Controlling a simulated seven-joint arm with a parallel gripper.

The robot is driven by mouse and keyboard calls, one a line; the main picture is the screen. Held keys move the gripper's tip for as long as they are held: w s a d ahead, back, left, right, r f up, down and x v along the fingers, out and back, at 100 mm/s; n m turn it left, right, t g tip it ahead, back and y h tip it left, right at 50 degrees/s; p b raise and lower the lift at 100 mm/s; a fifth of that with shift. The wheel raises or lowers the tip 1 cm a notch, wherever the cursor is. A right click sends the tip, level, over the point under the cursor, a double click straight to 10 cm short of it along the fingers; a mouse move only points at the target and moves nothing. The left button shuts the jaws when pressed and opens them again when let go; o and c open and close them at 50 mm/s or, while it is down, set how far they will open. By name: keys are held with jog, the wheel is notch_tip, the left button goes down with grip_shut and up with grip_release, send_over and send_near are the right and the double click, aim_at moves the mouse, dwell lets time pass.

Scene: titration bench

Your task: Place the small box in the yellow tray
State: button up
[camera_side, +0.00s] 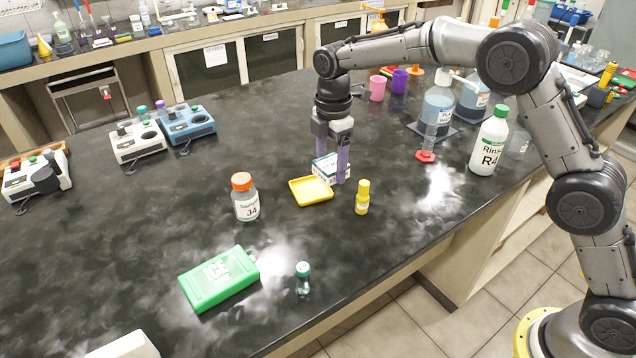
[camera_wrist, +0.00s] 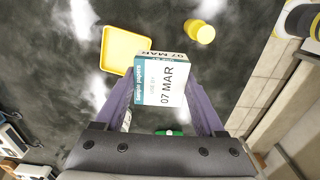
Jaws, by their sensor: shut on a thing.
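The small box (camera_side: 322,170) is white and teal, with a "07 MAR" label that shows in the wrist view (camera_wrist: 162,84). My gripper (camera_side: 332,172) points down and is shut on the box, with one purple finger on each side of it. The yellow tray (camera_side: 311,191) lies flat and looks empty. It is right beside the box, on its near left side in the side view. In the wrist view the tray (camera_wrist: 121,50) is beyond the box, which overlaps its right edge in the picture. I cannot tell whether the box touches the bench or hangs just above it.
A small yellow bottle (camera_side: 362,197) stands close to the right of the tray. An orange-capped bottle (camera_side: 245,200) stands to its left. A white rinse bottle (camera_side: 489,143) stands right of my gripper.

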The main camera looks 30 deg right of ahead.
jog(key=w+f, duration=0.2)
jog(key=f, duration=0.1)
jog(key=w+f, duration=0.1)
jog(key=shift+w+a+f, duration=0.2)
jog(key=shift+w+a, duration=0.05)
jog(key=shift+a, duration=0.1)
jog(key=shift+w+f, duration=0.15)
jog(key=shift+f, duration=1.6)
jog(key=o, duration=1.3)
jog(key=shift+f, duration=0.1)
jog(key=shift+o, duration=0.2)
notch_tip(320, 180, up, 12)
